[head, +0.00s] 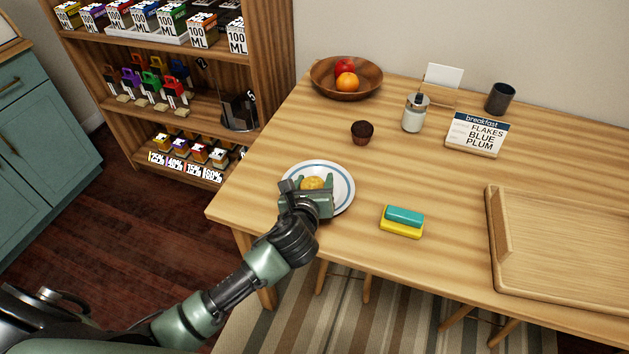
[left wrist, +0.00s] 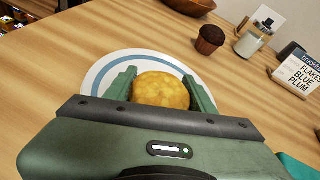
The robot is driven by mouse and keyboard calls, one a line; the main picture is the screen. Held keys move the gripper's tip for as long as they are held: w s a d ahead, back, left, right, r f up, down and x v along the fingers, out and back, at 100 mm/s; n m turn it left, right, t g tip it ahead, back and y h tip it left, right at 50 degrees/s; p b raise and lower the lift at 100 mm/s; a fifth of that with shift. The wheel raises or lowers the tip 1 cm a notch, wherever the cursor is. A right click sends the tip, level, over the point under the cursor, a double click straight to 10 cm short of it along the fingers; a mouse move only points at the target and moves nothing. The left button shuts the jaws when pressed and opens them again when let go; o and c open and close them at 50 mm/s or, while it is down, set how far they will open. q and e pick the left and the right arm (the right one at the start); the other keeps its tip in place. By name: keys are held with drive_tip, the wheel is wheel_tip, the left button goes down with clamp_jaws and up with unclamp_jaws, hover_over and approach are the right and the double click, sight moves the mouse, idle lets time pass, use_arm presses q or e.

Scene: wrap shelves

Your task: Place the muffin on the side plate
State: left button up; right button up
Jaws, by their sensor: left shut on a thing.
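The side plate (head: 345,192) is white with a blue ring and lies near the table's left front edge. My left gripper (head: 313,187) is over the plate, with its two green fingers shut on a round golden baked item (head: 312,182). In the left wrist view the golden item (left wrist: 161,90) sits between the fingers, with the plate (left wrist: 108,68) behind and below it. I cannot tell whether it touches the plate. A dark brown muffin (head: 362,132) stands upright on the table behind the plate. My right gripper is not in view.
A wooden bowl (head: 335,92) with red and orange fruit stands at the back. A white jar (head: 414,117), a dark cup (head: 499,97) and a breakfast sign (head: 474,136) are behind right. A teal and yellow sponge (head: 402,222) and a wooden tray (head: 560,250) lie right.

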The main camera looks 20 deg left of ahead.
use_arm(q)
drive_tip(key=o, duration=1.4)
drive_tip(key=shift+s+r, duration=0.15)
drive_tip(key=shift+s, duration=0.05)
drive_tip(key=p+v, duration=0.1)
drive_tip(key=v, duration=1)
drive_tip(key=shift+s+r, duration=0.1)
drive_tip(key=shift+s, duration=0.2)
